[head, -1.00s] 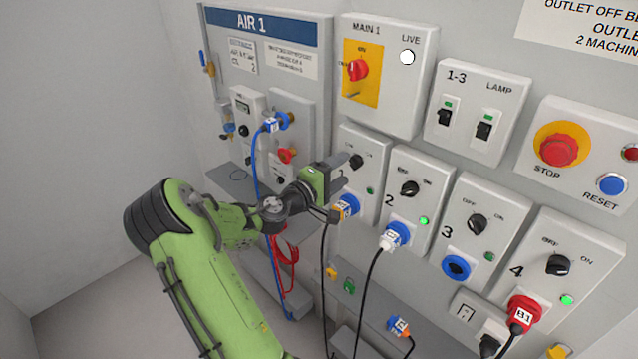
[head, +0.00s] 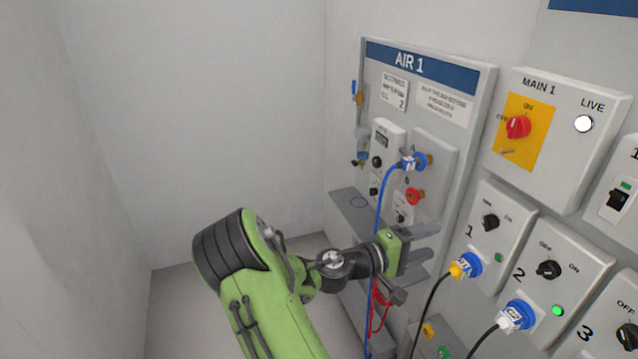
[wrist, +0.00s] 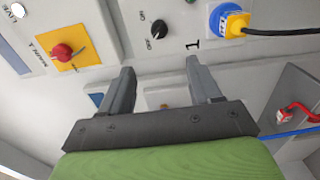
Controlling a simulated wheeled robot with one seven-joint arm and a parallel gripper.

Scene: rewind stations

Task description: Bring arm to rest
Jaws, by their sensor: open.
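My green arm (head: 270,290) reaches up from the bottom of the head view and bends right toward the panels. My gripper (head: 428,243) is in front of the gap between the AIR 1 board (head: 480,105) and the outlet 1 box (head: 512,215). In the wrist view my gripper (wrist: 160,78) shows two dark fingers spread apart with nothing between them. The outlet 1 box, with its black knob (wrist: 158,30) and blue socket with a yellow plug (wrist: 232,22), lies beyond the fingertips.
A blue hose (head: 383,220) hangs from the AIR 1 board close to my wrist, with a red hose (head: 379,308) below. Black cables (head: 425,310) hang from the outlets at right. Bare wall (head: 200,120) and open floor lie to the left.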

